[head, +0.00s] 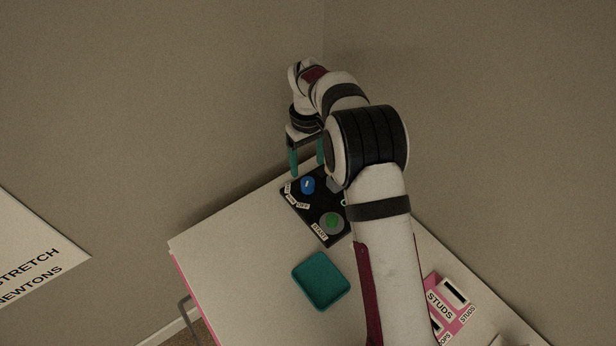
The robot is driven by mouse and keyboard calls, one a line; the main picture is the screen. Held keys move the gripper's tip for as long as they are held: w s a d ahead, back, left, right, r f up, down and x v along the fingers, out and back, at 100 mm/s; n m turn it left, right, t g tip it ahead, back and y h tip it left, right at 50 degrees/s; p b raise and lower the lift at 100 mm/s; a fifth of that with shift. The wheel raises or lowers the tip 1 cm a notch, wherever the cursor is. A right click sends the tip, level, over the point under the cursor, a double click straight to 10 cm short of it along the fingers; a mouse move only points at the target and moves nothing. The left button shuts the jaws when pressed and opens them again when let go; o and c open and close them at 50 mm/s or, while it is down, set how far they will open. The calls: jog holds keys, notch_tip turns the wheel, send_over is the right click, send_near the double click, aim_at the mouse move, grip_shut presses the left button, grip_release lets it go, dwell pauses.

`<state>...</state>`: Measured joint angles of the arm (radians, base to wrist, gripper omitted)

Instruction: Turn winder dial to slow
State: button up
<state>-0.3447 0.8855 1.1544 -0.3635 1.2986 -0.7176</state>
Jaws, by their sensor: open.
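A black control panel (313,212) lies on the white table, partly hidden behind my arm. A blue dial (307,185) sits near its upper left, with small white labels below and left of it; one seems to read OFF, the others are too small to read. A green button (332,222) on a grey base sits lower on the panel, with a white label beside it. My gripper (306,167) has teal fingers, spread apart and empty. It hangs above the panel's upper edge, close to the blue dial; whether it touches is not clear.
A teal tray (321,281) lies on the white table (225,255), below the panel. A pink holder labelled STUDS (447,305) stands at lower right. A wall sign (30,255) is at left. The table's left part is clear.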

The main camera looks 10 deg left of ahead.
aim_at(308, 181)
notch_tip(308, 181, down, 8)
jog(key=shift+r, duration=0.15)
grip_shut()
dwell(0.4)
